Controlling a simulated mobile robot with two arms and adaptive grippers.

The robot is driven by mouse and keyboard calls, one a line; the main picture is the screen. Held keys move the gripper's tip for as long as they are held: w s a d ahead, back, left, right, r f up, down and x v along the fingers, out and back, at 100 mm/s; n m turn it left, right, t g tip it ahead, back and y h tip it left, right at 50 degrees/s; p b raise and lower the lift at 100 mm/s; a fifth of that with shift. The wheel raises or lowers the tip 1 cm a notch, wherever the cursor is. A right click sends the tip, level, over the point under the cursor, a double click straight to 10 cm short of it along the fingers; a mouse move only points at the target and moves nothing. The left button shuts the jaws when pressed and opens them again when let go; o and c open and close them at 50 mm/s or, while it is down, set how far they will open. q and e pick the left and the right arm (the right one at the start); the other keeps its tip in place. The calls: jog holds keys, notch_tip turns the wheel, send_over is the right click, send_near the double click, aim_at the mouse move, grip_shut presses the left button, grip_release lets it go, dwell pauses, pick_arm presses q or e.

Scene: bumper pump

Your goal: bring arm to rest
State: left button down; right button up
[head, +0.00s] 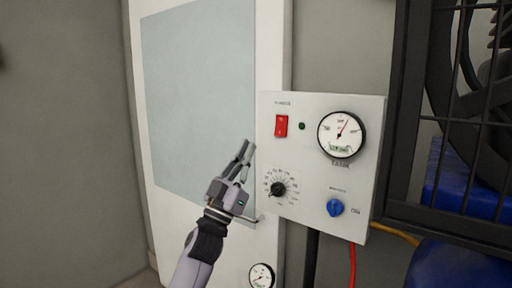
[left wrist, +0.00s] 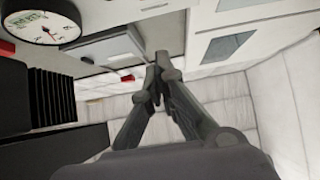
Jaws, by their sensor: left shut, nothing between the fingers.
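My left gripper (head: 244,152) is shut and empty. In the head view it stands just left of the control panel (head: 360,200), in front of the white door, its fingers pointing up. I cannot tell whether it touches anything. The left wrist view shows the same gripper (left wrist: 158,72) with its fingertips together, and nothing between them. The panel carries a red switch (head: 281,126), a black dial knob (head: 278,189), a blue knob (head: 335,208) and a round gauge (head: 341,134). My right gripper is not in view.
A white door with a grey pane (head: 200,90) is behind my left arm. A small gauge (head: 261,276) is low at the bottom. A black cage (head: 455,110) with blue parts stands at the right. Red and yellow cables hang below the panel. The far left shows bare wall.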

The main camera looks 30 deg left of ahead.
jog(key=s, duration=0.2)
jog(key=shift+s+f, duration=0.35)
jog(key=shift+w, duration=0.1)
